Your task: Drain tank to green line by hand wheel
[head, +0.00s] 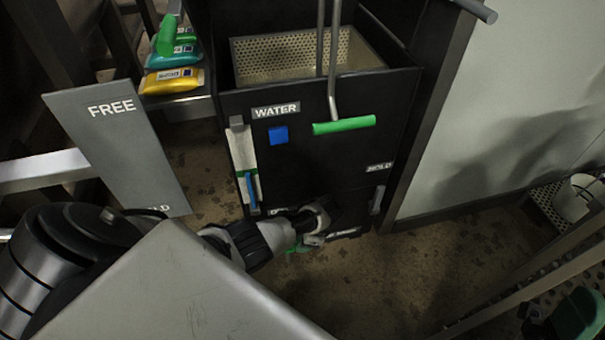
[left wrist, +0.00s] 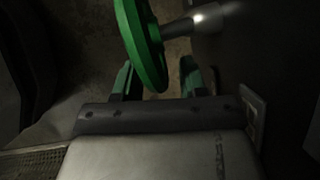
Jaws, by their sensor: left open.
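The black tank (head: 330,105) with a WATER label stands ahead. On its left front is a white level gauge (head: 242,145) with a blue column (head: 251,192) in its lower part. The blue top is close to the green line (head: 240,173); the exact gap is too small to tell. The green hand wheel (left wrist: 138,42) sits on a metal shaft (left wrist: 182,28) low on the tank; in the head view my arm mostly hides it. My left gripper (left wrist: 158,78) is open, with the wheel's near rim between or just above its fingers. My right gripper is out of view.
A green-handled rod (head: 344,125) hangs on the tank front beside a blue square (head: 278,135). A perforated basket (head: 300,55) is in the tank top. A FREE sign panel (head: 115,145) and colored pouches (head: 172,80) are left. Floor at right is partly clear.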

